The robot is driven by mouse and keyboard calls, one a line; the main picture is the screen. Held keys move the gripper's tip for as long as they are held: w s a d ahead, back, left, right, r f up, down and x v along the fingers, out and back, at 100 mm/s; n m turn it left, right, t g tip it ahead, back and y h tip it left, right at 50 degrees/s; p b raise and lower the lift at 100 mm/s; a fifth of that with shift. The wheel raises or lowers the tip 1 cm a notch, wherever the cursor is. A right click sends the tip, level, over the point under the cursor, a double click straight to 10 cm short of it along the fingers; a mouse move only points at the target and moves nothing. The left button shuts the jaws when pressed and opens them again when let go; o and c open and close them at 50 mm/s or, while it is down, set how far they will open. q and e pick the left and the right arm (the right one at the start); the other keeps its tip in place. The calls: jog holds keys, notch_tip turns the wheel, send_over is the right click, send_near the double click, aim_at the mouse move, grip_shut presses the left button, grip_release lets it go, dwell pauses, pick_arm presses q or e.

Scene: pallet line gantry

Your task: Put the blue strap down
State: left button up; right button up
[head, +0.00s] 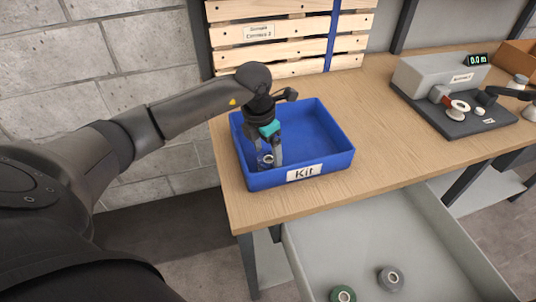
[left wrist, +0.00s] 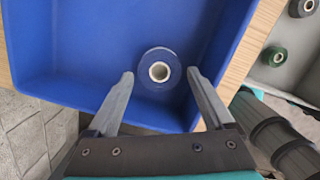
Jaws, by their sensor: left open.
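The blue strap is a dark blue roll with a pale core (left wrist: 159,71), lying flat in the blue tray labelled "Kit" (head: 305,172). In the head view the roll (head: 266,160) is partly hidden by my fingers. My left gripper (head: 271,163) reaches down into the left part of the tray. In the left wrist view its fingers (left wrist: 160,74) stand open on either side of the roll, with a gap to it on both sides. My right gripper is not seen.
Below the table's front edge, a grey drawer (head: 345,245) holds a green roll (head: 342,294) and a grey roll (head: 390,279). A grey device with a display (head: 440,80) stands on the right. The wooden tabletop (head: 390,140) between tray and device is clear.

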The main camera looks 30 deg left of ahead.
aim_at(263, 162)
pick_arm(q)
notch_tip(263, 162, up, 10)
jog(key=s+p, duration=0.1)
jog(key=shift+s+a+p, duration=0.2)
jog(key=shift+p, duration=0.1)
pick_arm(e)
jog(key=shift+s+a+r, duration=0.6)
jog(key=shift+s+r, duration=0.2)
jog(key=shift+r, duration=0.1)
pick_arm(q)
jog(key=shift+f, duration=0.1)
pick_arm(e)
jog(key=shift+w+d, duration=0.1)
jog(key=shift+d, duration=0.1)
